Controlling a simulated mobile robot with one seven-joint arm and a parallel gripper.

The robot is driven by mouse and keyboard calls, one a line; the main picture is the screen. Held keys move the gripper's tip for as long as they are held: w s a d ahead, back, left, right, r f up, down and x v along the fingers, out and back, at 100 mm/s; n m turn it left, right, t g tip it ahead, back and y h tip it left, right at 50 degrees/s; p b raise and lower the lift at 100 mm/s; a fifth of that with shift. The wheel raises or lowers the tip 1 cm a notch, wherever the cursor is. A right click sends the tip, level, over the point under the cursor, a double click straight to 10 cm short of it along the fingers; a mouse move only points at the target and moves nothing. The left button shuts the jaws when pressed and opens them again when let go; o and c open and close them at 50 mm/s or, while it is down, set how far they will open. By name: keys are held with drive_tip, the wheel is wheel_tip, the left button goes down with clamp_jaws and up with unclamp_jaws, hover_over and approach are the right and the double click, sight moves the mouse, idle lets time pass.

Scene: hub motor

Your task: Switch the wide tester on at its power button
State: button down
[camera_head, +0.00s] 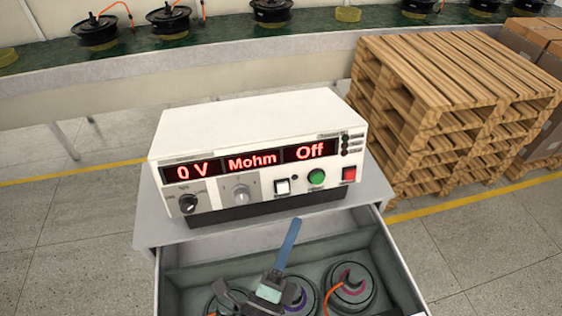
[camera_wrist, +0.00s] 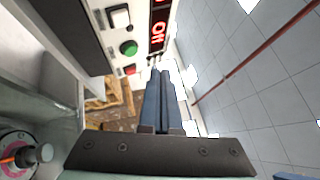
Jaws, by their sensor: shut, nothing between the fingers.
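The wide white tester (camera_head: 258,135) stands on a grey cabinet, and its red displays read "0 V", "Mohm" and "Off". Its front has a white rocker switch (camera_head: 282,187), a round green button (camera_head: 316,177) and a red button (camera_head: 349,174). In the wrist view the white switch (camera_wrist: 118,17), green button (camera_wrist: 129,48) and red button (camera_wrist: 130,69) show left of the fingers. My gripper (camera_head: 297,221) is shut and empty, its blue fingers pointing up in front of and below the tester's panel, apart from the buttons. The fingertips (camera_wrist: 156,72) also show in the wrist view.
An open drawer (camera_head: 397,262) below the tester holds round hub motors (camera_head: 351,285) with orange cables, under my gripper. Stacked wooden pallets (camera_head: 450,90) stand to the right. A green conveyor (camera_head: 235,30) with several motors runs behind. Floor at the left is clear.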

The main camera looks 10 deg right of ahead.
drive_tip(key=shift+s+d+f, duration=0.1)
drive_tip(key=shift+s+f, duration=0.1)
drive_tip(key=shift+s, duration=0.05)
drive_tip(key=b, duration=0.3)
approach(288, 184)
drive_tip(key=w+d+r, duration=0.1)
drive_tip(key=d+r, duration=0.1)
drive_tip(key=d, duration=0.2)
drive_tip(key=shift+w+a+f+b, duration=0.1)
drive_tip(key=shift+w+b, duration=0.15)
drive_tip(key=shift+w, duration=0.35)
drive_tip(key=shift+w+a+f+b, duration=0.15)
drive_tip(key=shift+w+b, duration=0.1)
drive_tip(key=shift+w, duration=0.35)
drive_tip(key=shift+w, duration=0.15)
idle(0.8)
drive_tip(key=shift+w+b, duration=0.3)
drive_tip(key=shift+w+f+b, duration=0.1)
drive_tip(key=shift+w+b, duration=0.2)
drive_tip(key=shift+w, duration=0.1)
idle(0.6)
idle(0.3)
drive_tip(key=shift+s+p, duration=0.45)
drive_tip(key=shift+s, duration=0.4)
